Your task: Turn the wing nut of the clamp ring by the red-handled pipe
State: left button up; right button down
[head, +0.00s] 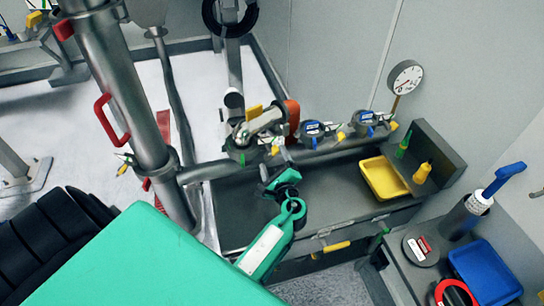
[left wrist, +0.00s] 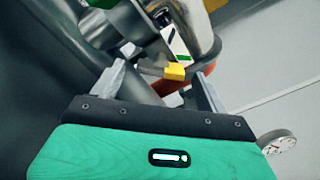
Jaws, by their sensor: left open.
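In the head view, a thick grey pipe (head: 130,90) with a red handle (head: 108,117) rises at the left. A clamp with a small yellow-tipped part (head: 122,170) is beside it. Another clamp ring (head: 238,152) sits on the crossing pipe, near an orange-red part (head: 292,116). My left gripper (head: 277,162) is close to this second clamp. In the left wrist view, my left gripper (left wrist: 160,72) is open, with a yellow wing nut (left wrist: 176,72) between the finger lines; I cannot tell if they touch. My right gripper is not in view.
Further clamps with blue tops (head: 313,128) stand along the crossing pipe, close to my left gripper. A yellow tray (head: 384,178) lies on the grey bench. A blue tray (head: 485,270) is at the lower right.

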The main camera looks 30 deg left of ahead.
pick_arm(q)
jog(key=v, duration=1.1)
jog(key=shift+s, duration=0.15)
